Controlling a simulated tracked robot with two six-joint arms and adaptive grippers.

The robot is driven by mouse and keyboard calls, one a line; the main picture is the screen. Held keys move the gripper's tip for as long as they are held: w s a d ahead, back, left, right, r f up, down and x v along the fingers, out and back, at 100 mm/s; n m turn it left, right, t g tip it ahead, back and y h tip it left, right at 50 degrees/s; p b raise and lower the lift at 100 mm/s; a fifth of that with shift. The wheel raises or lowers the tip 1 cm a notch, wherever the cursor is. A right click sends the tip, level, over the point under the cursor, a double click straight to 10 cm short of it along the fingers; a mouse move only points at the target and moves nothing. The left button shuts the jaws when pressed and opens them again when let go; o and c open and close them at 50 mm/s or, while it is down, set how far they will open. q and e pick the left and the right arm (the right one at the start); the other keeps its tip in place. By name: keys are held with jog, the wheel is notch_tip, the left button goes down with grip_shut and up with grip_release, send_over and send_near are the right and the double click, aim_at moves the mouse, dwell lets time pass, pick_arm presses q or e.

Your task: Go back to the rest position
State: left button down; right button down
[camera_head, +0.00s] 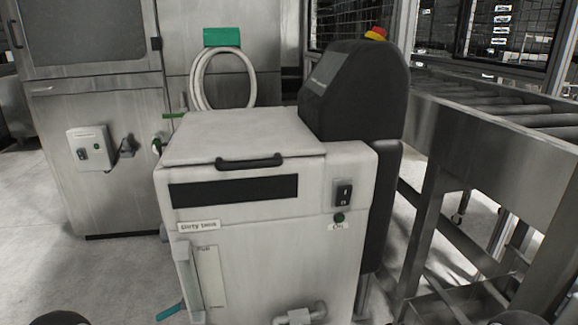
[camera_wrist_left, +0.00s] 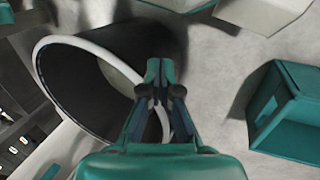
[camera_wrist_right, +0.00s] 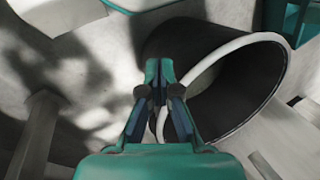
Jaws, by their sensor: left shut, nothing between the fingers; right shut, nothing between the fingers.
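My left gripper (camera_wrist_left: 157,72) shows in the left wrist view with its teal and dark fingers together and nothing between them. My right gripper (camera_wrist_right: 158,72) shows in the right wrist view, also closed and empty. Neither gripper shows in the head view; only small dark rounded shapes appear at its bottom edge. In both wrist views a black round body with a white rim lies beyond the fingers. I cannot tell how far the fingertips are from it.
A grey-white machine labelled "Dirty tank" (camera_head: 255,235) stands ahead with its lid (camera_head: 240,135) down. A black console (camera_head: 355,95) with a red button (camera_head: 376,34) adjoins it. A roller conveyor (camera_head: 490,140) runs along the right. A teal box (camera_wrist_left: 285,115) shows in the left wrist view.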

notch_tip(320, 180, up, 36)
jog(key=p, duration=3.4)
